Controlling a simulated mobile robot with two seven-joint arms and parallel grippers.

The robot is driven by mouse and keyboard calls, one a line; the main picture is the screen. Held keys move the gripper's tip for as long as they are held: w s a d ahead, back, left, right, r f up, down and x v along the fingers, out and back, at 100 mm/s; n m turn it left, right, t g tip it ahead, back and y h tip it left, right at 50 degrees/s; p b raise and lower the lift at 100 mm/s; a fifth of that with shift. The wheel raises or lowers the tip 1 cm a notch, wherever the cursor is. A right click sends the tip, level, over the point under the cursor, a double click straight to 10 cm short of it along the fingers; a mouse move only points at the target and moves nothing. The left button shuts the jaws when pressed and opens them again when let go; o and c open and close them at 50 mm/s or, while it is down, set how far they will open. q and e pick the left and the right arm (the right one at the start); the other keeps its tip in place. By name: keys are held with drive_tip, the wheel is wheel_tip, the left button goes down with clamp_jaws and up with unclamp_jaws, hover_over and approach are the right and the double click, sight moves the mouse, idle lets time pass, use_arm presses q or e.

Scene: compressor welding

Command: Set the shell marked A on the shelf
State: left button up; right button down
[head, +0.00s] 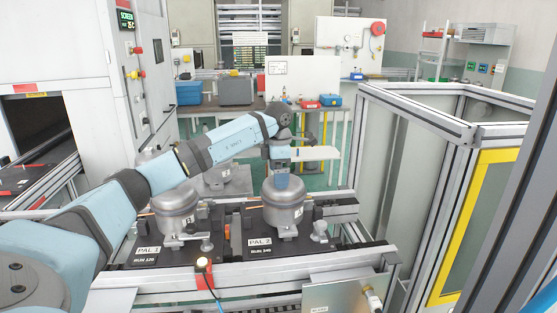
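Two grey domed metal shells stand upright on dark pallets in front of me. The right shell (283,208) is on the pallet labelled PAL 2 (259,243); its small tag is too small to read surely. The left shell (177,207) is on the pallet labelled PAL 1 (147,249); its tag letter is also unclear. My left gripper (283,183) points down at the top of the right shell, touching it or very close. Its fingers hide the shell's top, and their opening cannot be made out. My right gripper is out of view.
Another grey metal part (216,178) stands behind the pallets. A metal-framed enclosure with a yellow-edged panel (480,215) stands at the right. A workbench (255,106) with bins is behind. A rail (250,270) runs along the front of the pallets.

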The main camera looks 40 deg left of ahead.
use_arm(q)
drive_tip(key=shift+f, duration=0.4)
drive_tip(key=shift+c, duration=0.2)
